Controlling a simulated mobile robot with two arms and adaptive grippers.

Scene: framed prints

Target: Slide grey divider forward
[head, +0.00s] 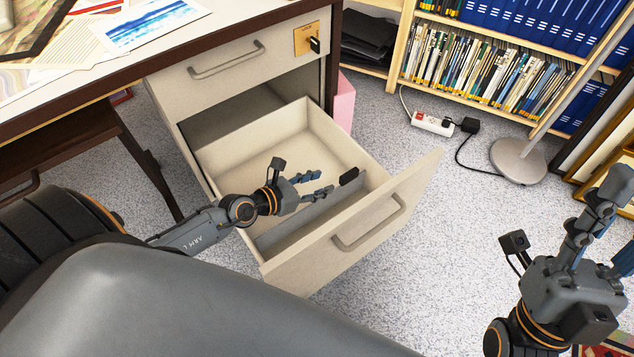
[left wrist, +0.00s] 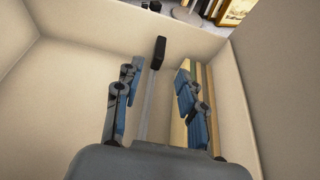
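The grey divider (head: 300,214) stands across the inside of the open cream drawer (head: 316,265), near its front panel. A black tab (head: 349,176) sits at its far right end. My left gripper (head: 312,184) is inside the drawer, fingers parted and pointing toward the tab end. In the left wrist view, the divider (left wrist: 152,103) shows between the two open fingers, with its black tab (left wrist: 158,52) beyond them. I cannot tell whether either finger touches it. My right gripper (head: 612,225) is at the lower right, outside the drawer, with its fingers apart and empty.
A shut upper drawer (head: 232,72) with a key in its lock is above the open one. A bookshelf (head: 470,60), a white power strip (head: 432,124) and a round lamp base (head: 518,160) stand at the back. Speckled carpet is clear right of the drawer.

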